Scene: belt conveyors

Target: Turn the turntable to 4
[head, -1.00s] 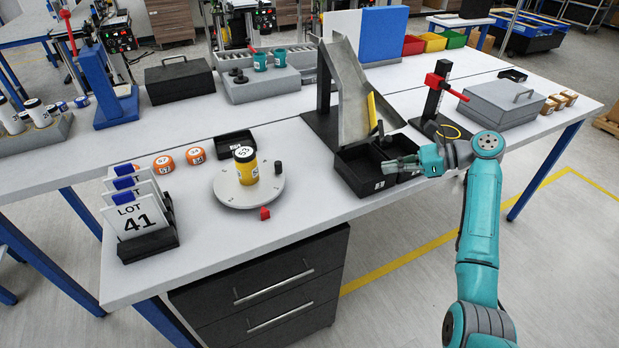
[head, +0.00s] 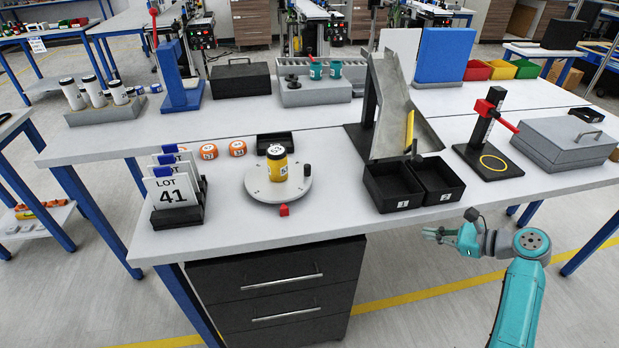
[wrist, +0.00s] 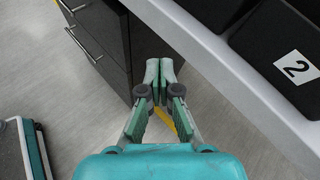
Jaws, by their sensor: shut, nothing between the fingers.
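The turntable (head: 257,187) is a light grey round plate on the white table. A yellow jar (head: 277,167) with a black lid marked 53 stands on it, and a dark knob (head: 307,170) sits at its right rim. A red pointer (head: 284,210) lies at its front edge. The plate's position numbers are too small to read. My gripper (head: 432,234) is shut and empty, in front of the table edge and well to the right of the turntable. In the wrist view the closed fingertips (wrist: 159,70) hang over the floor beside the table.
Two black bins (head: 393,203) marked 1 and 2 stand below a chute (head: 400,105). Lot cards (head: 174,193) are left of the turntable. Drawers (head: 270,285) are under the table.

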